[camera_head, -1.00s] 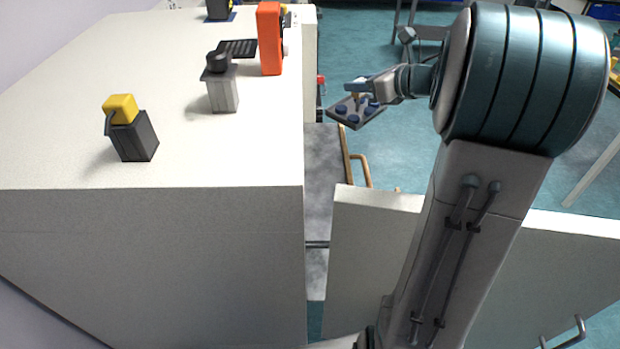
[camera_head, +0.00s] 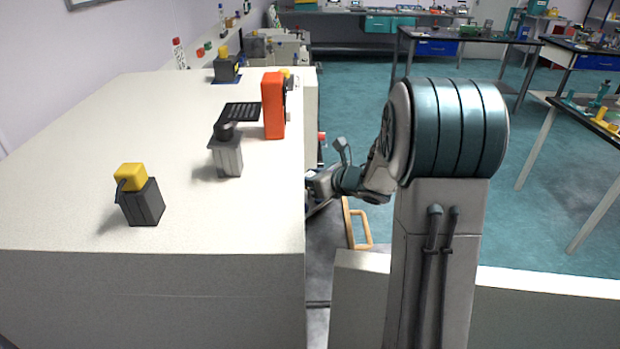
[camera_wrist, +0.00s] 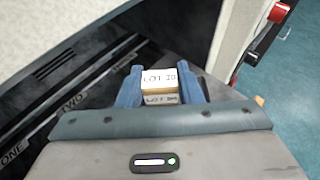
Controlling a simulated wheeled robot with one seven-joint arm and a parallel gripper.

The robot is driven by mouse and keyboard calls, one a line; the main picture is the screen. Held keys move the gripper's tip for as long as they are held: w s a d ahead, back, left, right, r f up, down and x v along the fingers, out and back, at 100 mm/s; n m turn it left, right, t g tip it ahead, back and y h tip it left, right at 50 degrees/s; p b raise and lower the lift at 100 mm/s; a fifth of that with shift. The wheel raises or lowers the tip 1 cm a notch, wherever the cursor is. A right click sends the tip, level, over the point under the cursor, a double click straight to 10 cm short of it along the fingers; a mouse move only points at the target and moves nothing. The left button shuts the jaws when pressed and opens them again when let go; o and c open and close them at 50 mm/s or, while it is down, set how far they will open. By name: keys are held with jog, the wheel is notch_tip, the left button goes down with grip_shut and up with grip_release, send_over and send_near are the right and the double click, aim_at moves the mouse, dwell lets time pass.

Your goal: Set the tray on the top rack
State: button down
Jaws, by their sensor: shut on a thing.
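A dark opening with rails and lettering (camera_wrist: 60,110) lies to the left in the wrist view; I cannot tell which level is the top rack.
The white cabinet (camera_head: 70,225) fills the left; its top holds a black-and-yellow device, a grey device and an orange unit (camera_head: 273,105). A tan handle (camera_head: 356,225) and a pale panel (camera_head: 540,282) are low, near my arm. A red-ended lever (camera_wrist: 275,14) is close at upper right.

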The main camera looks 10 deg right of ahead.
jog(key=shift+f, duration=0.5)
jog(key=shift+f, duration=0.15)
jog(key=c, duration=1)
grip_release()
jog(key=shift+r, duration=0.3)
jog(key=b+v, duration=0.2)
jog(key=v, duration=1)
jog(key=shift+f, duration=0.2)
